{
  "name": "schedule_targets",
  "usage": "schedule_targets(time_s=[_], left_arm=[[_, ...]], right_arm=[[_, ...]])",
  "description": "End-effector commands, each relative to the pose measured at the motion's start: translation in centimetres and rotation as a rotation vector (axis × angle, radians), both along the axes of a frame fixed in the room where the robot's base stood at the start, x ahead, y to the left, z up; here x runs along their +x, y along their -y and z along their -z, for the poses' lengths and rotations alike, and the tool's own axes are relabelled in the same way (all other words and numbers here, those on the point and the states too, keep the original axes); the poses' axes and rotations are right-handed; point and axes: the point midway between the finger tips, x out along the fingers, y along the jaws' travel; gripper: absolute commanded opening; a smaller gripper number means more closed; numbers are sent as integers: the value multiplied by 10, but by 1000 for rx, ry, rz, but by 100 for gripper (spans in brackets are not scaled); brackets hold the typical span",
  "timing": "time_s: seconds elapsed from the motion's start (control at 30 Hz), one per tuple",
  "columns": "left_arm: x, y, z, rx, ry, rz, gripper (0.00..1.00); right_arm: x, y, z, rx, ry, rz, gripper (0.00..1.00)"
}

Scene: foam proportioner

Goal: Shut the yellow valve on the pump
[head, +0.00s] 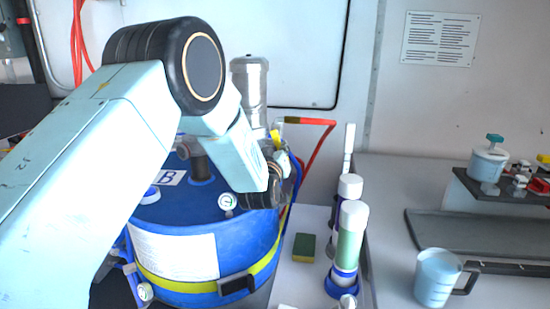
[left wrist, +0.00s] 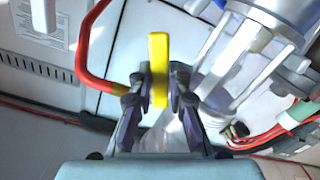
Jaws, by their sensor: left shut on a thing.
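The yellow valve handle (left wrist: 158,60) stands upright in the left wrist view. My left gripper (left wrist: 159,88) is shut on it, with one dark finger on each side. In the head view a small yellow piece (head: 275,137) shows just past my left wrist, beside the pump (head: 250,85). My left arm hides most of the valve and the gripper's fingers in the head view. My right gripper is not in view.
A blue drum (head: 190,235) marked B stands below my left arm. A red hose (head: 318,145) runs near the pump. A sponge (head: 304,247) and white bottles (head: 349,235) stand to the right. A cup (head: 437,278) is on the right-hand counter.

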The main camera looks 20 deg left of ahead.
Motion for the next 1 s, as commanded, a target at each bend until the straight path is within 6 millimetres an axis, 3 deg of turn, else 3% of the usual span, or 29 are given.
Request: schedule_targets(time_s=[1.0], left_arm=[[5, 19, -24, -910, 235, -5, 0]], right_arm=[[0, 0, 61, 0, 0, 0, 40]])
